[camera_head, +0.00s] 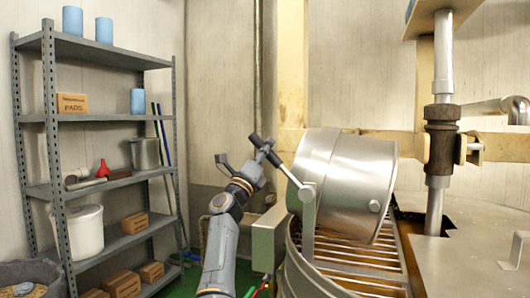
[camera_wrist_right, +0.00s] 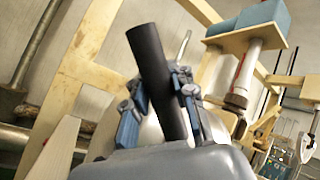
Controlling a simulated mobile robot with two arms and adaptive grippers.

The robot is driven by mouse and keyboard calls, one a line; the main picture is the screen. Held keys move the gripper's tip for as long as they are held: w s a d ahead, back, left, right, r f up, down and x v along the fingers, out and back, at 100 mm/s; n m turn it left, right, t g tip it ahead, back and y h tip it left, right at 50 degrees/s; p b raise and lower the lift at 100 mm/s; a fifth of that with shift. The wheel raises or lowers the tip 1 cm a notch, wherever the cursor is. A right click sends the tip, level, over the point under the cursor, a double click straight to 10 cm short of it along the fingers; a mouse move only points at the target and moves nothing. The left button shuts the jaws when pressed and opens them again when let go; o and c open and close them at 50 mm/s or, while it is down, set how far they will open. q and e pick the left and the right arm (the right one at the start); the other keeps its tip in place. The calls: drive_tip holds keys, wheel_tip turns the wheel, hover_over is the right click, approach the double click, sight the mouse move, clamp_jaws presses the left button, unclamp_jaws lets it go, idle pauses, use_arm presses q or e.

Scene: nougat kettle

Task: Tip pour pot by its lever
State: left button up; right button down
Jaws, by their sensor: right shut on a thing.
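The steel pour pot (camera_head: 350,175) sits tilted over a slatted metal grate, on its side pivot. Its mouth and contents are not visible. A metal lever (camera_head: 291,176) runs from the pivot up and left to a black grip (camera_head: 256,139). My right gripper (camera_head: 258,158) is at this grip, left of the pot. In the right wrist view, the black grip (camera_wrist_right: 150,55) passes between the two fingers of the gripper (camera_wrist_right: 160,110), which are shut on it. The pot shows only partly behind them. My left gripper is out of view.
A grey shelf rack (camera_head: 60,190) with tubs, boxes and blue cylinders stands at the left. The grate (camera_head: 350,262) and a round metal vessel rim lie below the pot. A vertical steel shaft (camera_head: 442,60) and a metal deck (camera_head: 470,255) are at the right.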

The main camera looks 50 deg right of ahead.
drive_tip(key=shift+a+f, duration=0.1)
drive_tip(key=shift+f, duration=0.05)
drive_tip(key=c, duration=1.3)
unclamp_jaws()
drive_tip(key=shift+s, duration=0.1)
drive_tip(key=shift+o, duration=1)
drive_tip(key=shift+s+a+r, duration=0.15)
drive_tip(key=shift+a+r, duration=0.2)
drive_tip(key=shift+a, duration=0.05)
drive_tip(key=shift+d+f, duration=0.1)
drive_tip(key=shift+d, duration=0.05)
drive_tip(key=shift+f, duration=0.15)
drive_tip(key=v, duration=1.2)
